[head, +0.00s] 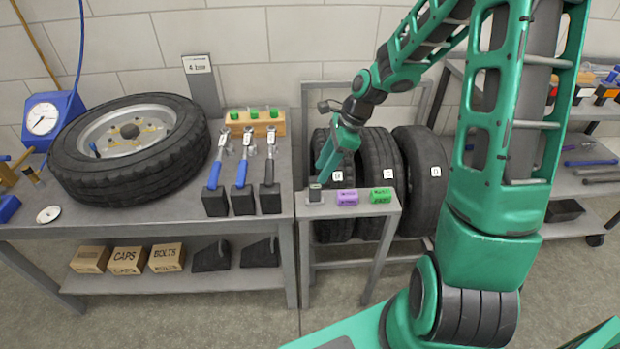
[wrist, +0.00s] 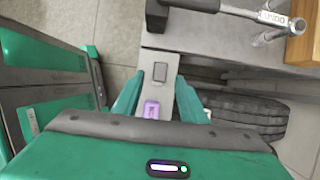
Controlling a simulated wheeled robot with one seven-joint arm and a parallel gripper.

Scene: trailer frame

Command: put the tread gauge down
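A small grey device (head: 315,192), which looks like the tread gauge, stands at the left end of a narrow grey shelf (head: 336,210) in front of the tires. In the wrist view a dark grey rectangle (wrist: 160,72) shows at that shelf end; I cannot tell whether it is the gauge's top or a pad. My gripper (head: 321,176) points down just above the device. In the wrist view its two green fingers (wrist: 160,84) are spread wide, with clear gaps to the rectangle, and nothing is gripped between them.
A purple block (head: 347,197) and a green block (head: 381,195) stand right of the device on the shelf. Several upright tires (head: 425,175) fill the rack behind. The workbench (head: 150,215) at left carries a flat tire (head: 130,145), torque wrenches (head: 242,175) and a wooden holder (head: 262,125).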

